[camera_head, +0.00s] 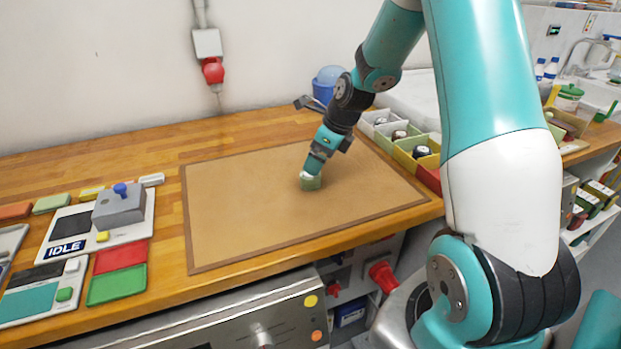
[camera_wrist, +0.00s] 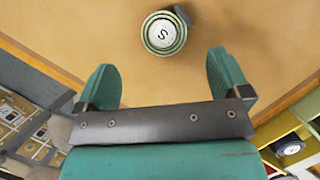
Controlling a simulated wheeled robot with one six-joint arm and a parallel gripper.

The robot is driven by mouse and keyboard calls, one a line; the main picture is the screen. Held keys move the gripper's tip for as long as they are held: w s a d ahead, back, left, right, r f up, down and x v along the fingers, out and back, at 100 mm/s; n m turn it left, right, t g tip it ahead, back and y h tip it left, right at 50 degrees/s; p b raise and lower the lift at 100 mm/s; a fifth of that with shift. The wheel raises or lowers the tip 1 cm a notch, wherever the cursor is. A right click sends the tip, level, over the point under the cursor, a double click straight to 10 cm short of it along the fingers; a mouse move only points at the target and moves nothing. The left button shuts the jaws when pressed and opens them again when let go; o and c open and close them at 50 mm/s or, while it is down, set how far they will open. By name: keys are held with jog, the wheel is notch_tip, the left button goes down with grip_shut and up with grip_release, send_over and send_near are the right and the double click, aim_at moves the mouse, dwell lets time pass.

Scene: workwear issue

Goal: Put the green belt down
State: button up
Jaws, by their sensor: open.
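The green belt (camera_wrist: 181,44) is a coiled roll with a pale disc marked "S" on top and a dark piece at its side. It stands on the brown mat (camera_head: 230,215). In the head view the belt (camera_head: 311,184) shows just under the end of my arm. My gripper (camera_wrist: 164,70) is open, with its two teal fingers spread and nothing between them. In the wrist view the belt lies just past the fingertips, roughly centred. In the head view my gripper (camera_head: 314,169) is directly above the belt; whether they touch is unclear.
Bins (camera_head: 405,140) with dark rolls stand right of the mat. At left are a grey box with a blue knob (camera_head: 119,205), a red tray (camera_head: 121,256) and a green tray (camera_head: 117,285). A blue container (camera_head: 325,86) stands behind. Most of the mat is clear.

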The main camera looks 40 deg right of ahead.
aim_at(310, 179)
jog(key=p+x, duration=0.1)
jog(key=x, duration=0.6)
jog(key=shift+w+d+f, duration=0.1)
jog(key=shift+w+f, duration=0.1)
jog(key=shift+c, duration=0.4)
jog(key=c, duration=1.1)
jog(key=shift+o, duration=0.2)
